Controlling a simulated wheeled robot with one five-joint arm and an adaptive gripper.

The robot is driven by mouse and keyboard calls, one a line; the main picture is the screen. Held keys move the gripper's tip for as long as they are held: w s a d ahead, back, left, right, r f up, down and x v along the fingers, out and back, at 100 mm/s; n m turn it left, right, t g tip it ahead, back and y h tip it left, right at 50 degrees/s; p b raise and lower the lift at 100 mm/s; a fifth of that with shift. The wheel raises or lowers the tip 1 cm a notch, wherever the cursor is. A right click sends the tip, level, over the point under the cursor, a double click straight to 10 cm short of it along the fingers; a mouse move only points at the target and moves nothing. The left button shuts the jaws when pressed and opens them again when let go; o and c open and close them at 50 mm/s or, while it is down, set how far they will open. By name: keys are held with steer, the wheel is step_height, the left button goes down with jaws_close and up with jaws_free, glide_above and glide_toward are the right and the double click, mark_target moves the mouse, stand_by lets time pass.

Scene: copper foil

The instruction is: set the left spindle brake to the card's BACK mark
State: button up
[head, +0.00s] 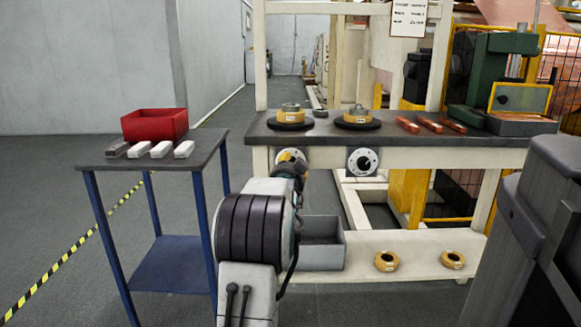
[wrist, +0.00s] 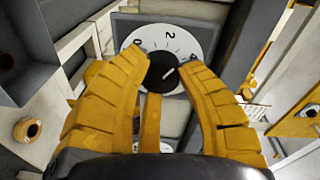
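The left spindle brake dial (head: 284,153) is on the bench's front, below the left spindle, partly hidden by my gripper (head: 292,166). In the wrist view, the white dial plate (wrist: 169,35) shows a 2 near its top and a 0 at upper left. Its black knob (wrist: 166,79) carries a pale line slanting up to the right. My yellow gripper (wrist: 168,62) is open, fingers apart on either side of the knob; I cannot tell whether they touch it. The card (head: 409,18) hangs above the bench; its writing is too small to read.
The right brake dial (head: 362,160) is on the same bench front (head: 450,155). A grey bin (head: 323,245) sits below on the lower shelf. A side table with a red box (head: 155,124) stands at left.

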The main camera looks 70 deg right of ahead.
steer(key=o, duration=0.5)
steer(key=shift+r, duration=0.15)
steer(key=shift+a, duration=0.1)
steer(key=shift+v, duration=5.9)
steer(key=shift+s, duration=0.1)
